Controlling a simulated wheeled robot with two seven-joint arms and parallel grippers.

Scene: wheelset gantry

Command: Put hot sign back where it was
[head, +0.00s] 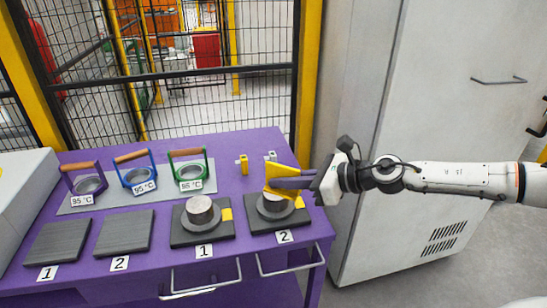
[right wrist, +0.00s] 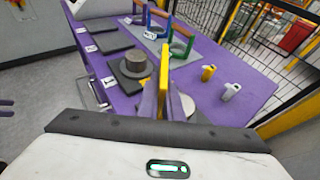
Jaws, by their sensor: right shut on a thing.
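The hot sign (head: 281,170), a yellow piece, is between the purple fingers of my right gripper (head: 272,188), which is shut on it. It is above the right-hand pad numbered 2 (head: 254,225), over a metal cylinder (head: 272,206) that it partly hides. In the right wrist view the sign (right wrist: 173,92) stands upright between the fingers. I cannot read any marking on it. A small yellow stand (head: 243,164) and a pale one (head: 271,156) are at the table's back.
On the purple table (head: 150,229), three handled rings (head: 89,182) with 95 °C labels stand on a grey plate. Two dark pads (head: 57,245) lie front left. Another metal cylinder (head: 200,210) is on pad 1. A mesh fence (head: 190,90) is behind; a grey cabinet (head: 440,110) is right.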

